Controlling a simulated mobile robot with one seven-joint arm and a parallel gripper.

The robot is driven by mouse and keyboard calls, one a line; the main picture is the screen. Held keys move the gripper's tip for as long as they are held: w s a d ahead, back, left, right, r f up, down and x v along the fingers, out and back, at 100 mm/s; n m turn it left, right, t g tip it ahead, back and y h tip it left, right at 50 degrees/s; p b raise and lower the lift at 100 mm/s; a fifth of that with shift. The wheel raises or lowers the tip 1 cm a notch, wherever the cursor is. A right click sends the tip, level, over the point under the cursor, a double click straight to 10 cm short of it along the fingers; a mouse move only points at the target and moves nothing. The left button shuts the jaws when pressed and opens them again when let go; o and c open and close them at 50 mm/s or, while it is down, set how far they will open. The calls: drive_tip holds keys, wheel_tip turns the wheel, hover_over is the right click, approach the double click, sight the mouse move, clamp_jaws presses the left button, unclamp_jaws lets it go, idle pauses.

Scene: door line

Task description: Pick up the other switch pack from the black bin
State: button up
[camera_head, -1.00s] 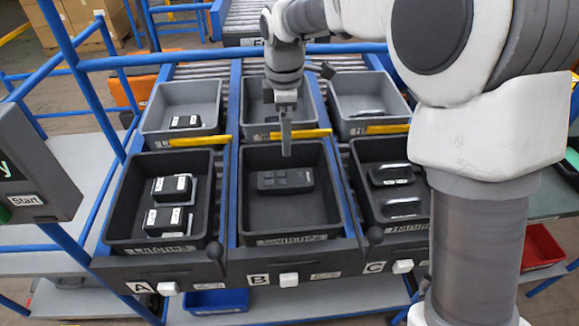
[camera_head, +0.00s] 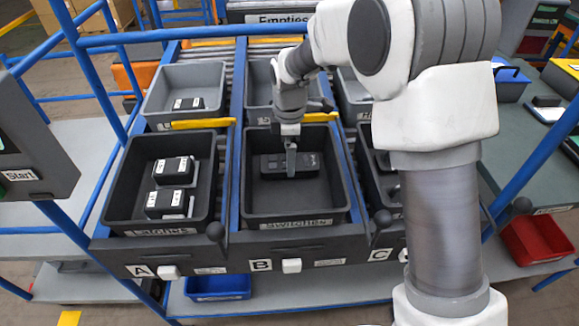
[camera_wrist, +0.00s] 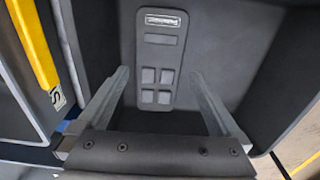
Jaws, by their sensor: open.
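The black bin labelled Switches (camera_head: 292,207) stands in the middle of the front row. One dark switch pack (camera_head: 305,164) lies in its far half, and no other pack shows in that bin. In the wrist view the switch pack (camera_wrist: 161,62) has several grey buttons and a label, and lies beyond and between the fingertips. My gripper (camera_head: 291,160) is over the bin, pointing down, with its fingers partly covering the pack in the head view. In the wrist view my gripper (camera_wrist: 160,85) is open, one finger on each side, with nothing between them.
The left black bin (camera_head: 160,225) holds two latch packs (camera_head: 172,170). The right black bin (camera_head: 375,205) is partly hidden by my arm. Grey bins (camera_head: 187,85) stand behind, with yellow bars (camera_head: 200,123) along their front edges. Bin walls surround the pack.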

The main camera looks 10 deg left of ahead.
drive_tip(key=f, duration=0.3)
drive_tip(key=shift+w+f+b, duration=0.25)
drive_tip(key=shift+f+b, duration=0.1)
drive_tip(key=shift+f, duration=0.05)
drive_tip(key=shift+r, duration=0.1)
drive_tip(key=c, duration=1.4)
